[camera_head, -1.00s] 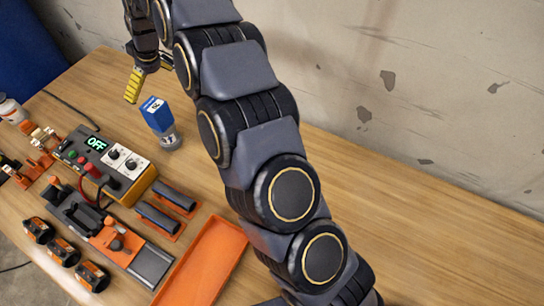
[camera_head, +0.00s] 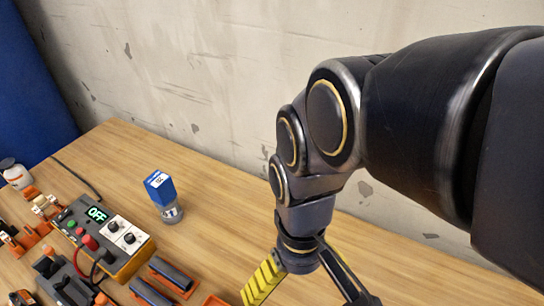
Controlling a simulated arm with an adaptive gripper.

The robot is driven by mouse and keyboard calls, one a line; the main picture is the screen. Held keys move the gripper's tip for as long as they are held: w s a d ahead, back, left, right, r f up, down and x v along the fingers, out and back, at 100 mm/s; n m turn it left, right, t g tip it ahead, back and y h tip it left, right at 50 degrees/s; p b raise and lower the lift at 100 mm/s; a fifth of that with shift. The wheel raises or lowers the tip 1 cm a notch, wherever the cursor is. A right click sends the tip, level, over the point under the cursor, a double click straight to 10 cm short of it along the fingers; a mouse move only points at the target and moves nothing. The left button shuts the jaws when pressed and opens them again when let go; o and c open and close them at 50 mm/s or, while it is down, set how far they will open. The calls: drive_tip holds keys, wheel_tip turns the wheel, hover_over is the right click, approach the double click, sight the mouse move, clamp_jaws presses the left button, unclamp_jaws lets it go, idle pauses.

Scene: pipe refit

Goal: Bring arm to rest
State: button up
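My gripper (camera_head: 305,285) hangs at the bottom centre of the head view, below the wrist of my arm. One finger with yellow and black stripes shows at its left and a dark finger at its right, set wide apart. The fingertips run to the bottom edge or past it, and I see nothing held between them. My arm (camera_head: 420,120) reaches in from the right and bends down over the wooden table.
A blue-topped bottle (camera_head: 162,192) stands on the table (camera_head: 120,160) left of my gripper. A control box (camera_head: 105,235) reading OFF and dark pipe pieces (camera_head: 170,272) on orange holders lie at lower left. A white-and-orange container (camera_head: 15,174) stands at far left. The back wall is close.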

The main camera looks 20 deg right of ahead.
drive_tip(key=shift+m, duration=0.6)
drive_tip(key=s, duration=0.2)
drive_tip(key=s+d, duration=0.1)
drive_tip(key=s, duration=0.1)
drive_tip(key=shift+f, duration=0.4)
